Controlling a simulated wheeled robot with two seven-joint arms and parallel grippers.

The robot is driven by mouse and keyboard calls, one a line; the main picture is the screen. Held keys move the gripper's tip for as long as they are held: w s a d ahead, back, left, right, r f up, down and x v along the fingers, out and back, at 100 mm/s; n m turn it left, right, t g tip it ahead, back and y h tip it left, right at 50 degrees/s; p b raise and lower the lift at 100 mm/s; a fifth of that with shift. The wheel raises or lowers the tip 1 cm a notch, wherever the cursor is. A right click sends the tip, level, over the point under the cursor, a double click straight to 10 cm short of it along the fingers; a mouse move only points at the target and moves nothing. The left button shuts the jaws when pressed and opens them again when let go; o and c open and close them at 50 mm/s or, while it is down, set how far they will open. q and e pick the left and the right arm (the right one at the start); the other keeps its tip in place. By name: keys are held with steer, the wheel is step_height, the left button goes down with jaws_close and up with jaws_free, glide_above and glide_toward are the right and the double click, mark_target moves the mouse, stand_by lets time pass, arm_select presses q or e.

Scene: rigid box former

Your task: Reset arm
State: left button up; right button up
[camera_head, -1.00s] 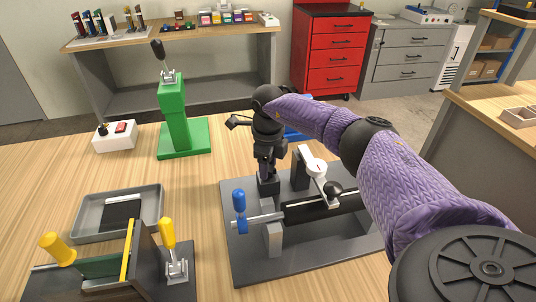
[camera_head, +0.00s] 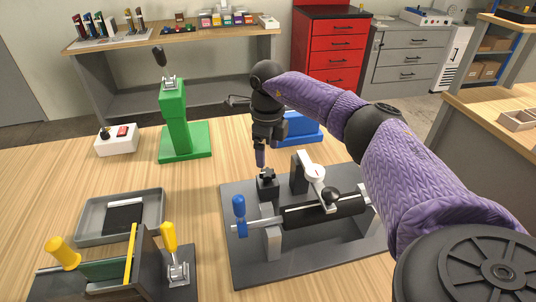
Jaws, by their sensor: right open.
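My right gripper (camera_head: 261,158) is in the middle of the head view at the end of my purple-sleeved right arm. It points down above a small black knob (camera_head: 267,177) on the box former with the dark grey base (camera_head: 300,252). The gripper is open, with nothing seen between its fingers. Its tip looks close to the knob; whether they touch I cannot tell. My left gripper is not in view.
A green stand with a toggle clamp (camera_head: 176,121) and a white switch box (camera_head: 117,140) stand behind left. A grey tray (camera_head: 84,232) and a yellow-handled fixture (camera_head: 108,275) lie front left. A blue block (camera_head: 304,130) is behind my gripper. Bare wood lies between tray and former.

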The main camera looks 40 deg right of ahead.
mark_target(268, 172)
steer(key=shift+r, duration=1.8)
